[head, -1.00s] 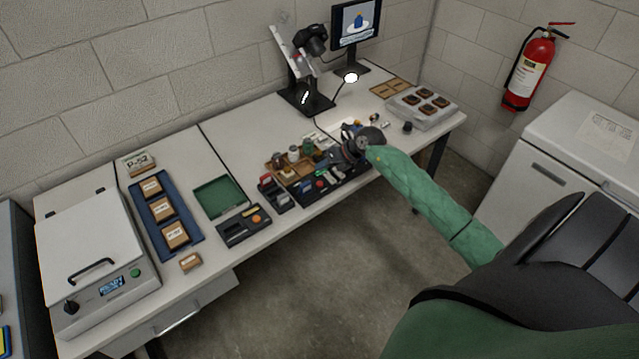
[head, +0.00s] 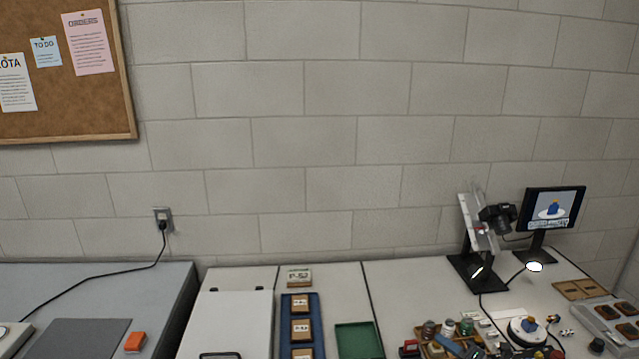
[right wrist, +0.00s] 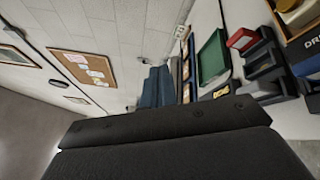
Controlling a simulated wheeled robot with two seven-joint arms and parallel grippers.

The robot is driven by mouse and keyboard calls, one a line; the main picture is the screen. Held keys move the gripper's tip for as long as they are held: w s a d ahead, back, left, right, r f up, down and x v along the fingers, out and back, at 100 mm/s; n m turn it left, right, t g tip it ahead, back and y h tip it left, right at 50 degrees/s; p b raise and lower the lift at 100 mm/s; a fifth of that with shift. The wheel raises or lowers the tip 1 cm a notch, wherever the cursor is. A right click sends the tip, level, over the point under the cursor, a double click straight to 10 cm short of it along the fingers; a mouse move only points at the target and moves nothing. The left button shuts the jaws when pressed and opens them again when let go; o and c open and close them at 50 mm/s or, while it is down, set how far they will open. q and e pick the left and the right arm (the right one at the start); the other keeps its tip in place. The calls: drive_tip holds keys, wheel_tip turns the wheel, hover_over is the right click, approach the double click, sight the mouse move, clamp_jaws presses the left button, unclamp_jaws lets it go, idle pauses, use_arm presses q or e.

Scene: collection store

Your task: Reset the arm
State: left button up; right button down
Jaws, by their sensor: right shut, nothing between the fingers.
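My right gripper (right wrist: 180,132) fills the lower part of the right wrist view as a broad dark body, shut with nothing held. In the head view, little of it can be made out; a dark shape at the lower right edge, by the crowded end of the bench, may be part of it. The green right arm is out of the head view. My left gripper is in neither view.
The bench holds a blue tray (head: 314,330) with labelled boxes, a green tray (head: 360,342), a camera stand (head: 476,267) and a monitor (head: 549,211). A white disc (head: 514,330) bears a blue object. A grey table (head: 150,285) stands left, below a corkboard (head: 60,115).

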drive_tip(key=s+r+m+t+h, duration=0.45)
drive_tip(key=m+t+h, duration=0.2)
drive_tip(key=m, duration=0.55)
drive_tip(key=s+d+f+m+g+h, duration=0.2)
drive_tip(key=s+f+m+g+h, duration=0.45)
drive_tip(key=m, duration=0.45)
drive_tip(key=s+a+f+m+g+y, duration=0.1)
drive_tip(key=s+a+f+m+g, duration=0.2)
drive_tip(key=s, duration=0.5)
drive_tip(key=s+a+f+g+y, duration=0.1)
drive_tip(key=s+a+f+g, duration=0.25)
drive_tip(key=s+a, duration=0.35)
drive_tip(key=s+a+f+m+g+y, duration=0.1)
drive_tip(key=s+a+f+m+g, duration=0.2)
drive_tip(key=s, duration=0.6)
wheel_tip(320, 180, down, 25)
drive_tip(key=w+a+n+g+b, duration=0.1)
drive_tip(key=w+a+g+b, duration=0.1)
drive_tip(key=s+f+b, duration=0.1)
drive_tip(key=s+f, duration=0.3)
drive_tip(key=f, duration=0.9)
drive_tip(key=s+f+g, duration=0.1)
drive_tip(key=s+f, duration=0.3)
drive_tip(key=f, duration=0.9)
drive_tip(key=shift+s+f+y+b, duration=0.2)
drive_tip(key=shift+y+b, duration=0.1)
drive_tip(key=shift+b, duration=0.1)
